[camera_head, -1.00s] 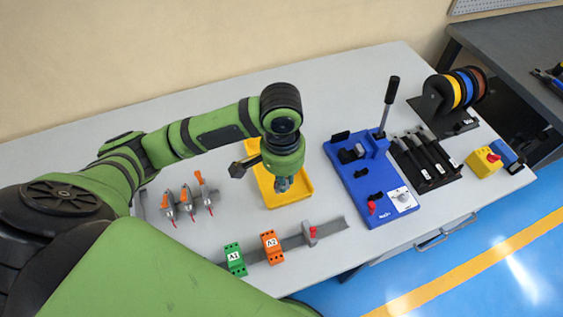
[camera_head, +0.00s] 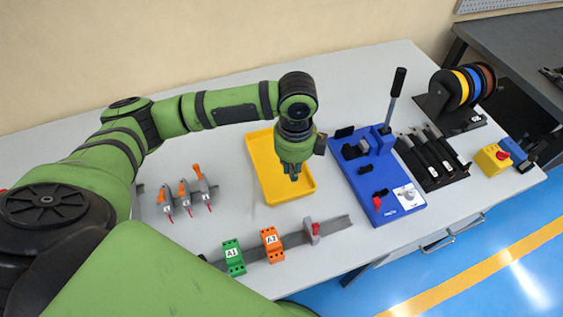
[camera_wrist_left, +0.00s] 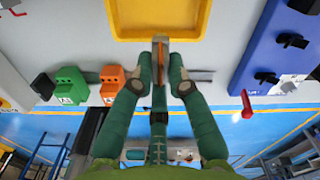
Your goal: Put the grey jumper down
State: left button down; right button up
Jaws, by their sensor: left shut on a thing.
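My left gripper (camera_head: 292,176) is above the right part of the yellow tray (camera_head: 262,180) in the head view, pointing down. In the left wrist view its two fingers (camera_wrist_left: 161,72) are shut on a thin grey piece with a brownish strip, which I take as the grey jumper (camera_wrist_left: 160,44). The jumper stands edge-on between the fingertips, close to the near wall of the tray (camera_wrist_left: 160,36). In the head view the gripper hides most of it. I cannot tell whether it touches anything below. My right gripper is not in view.
A blue bender (camera_head: 375,180) with an upright black lever stands right of the tray. A rail (camera_head: 285,243) in front carries a green block (camera_head: 233,257), an orange block (camera_head: 270,243) and a grey end piece. Table space behind the tray is clear.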

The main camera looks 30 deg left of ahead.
pick_arm(q)
jog(key=w+a+f, duration=0.2)
jog(key=w+a+f+p, duration=0.1)
jog(key=w+a+f, duration=0.1)
jog(key=a, duration=0.1)
jog(key=shift+w, duration=0.15)
notch_tip(320, 180, down, 3)
jog(key=shift+f+p, duration=0.15)
jog(key=shift+p, duration=0.25)
jog(key=shift+f, duration=0.45)
jog(key=c, duration=1.2)
grip_release()
jog(key=shift+f, duration=0.1)
notch_tip(320, 180, up, 12)
jog(key=b, duration=0.2)
jog(key=shift+r, duration=0.2)
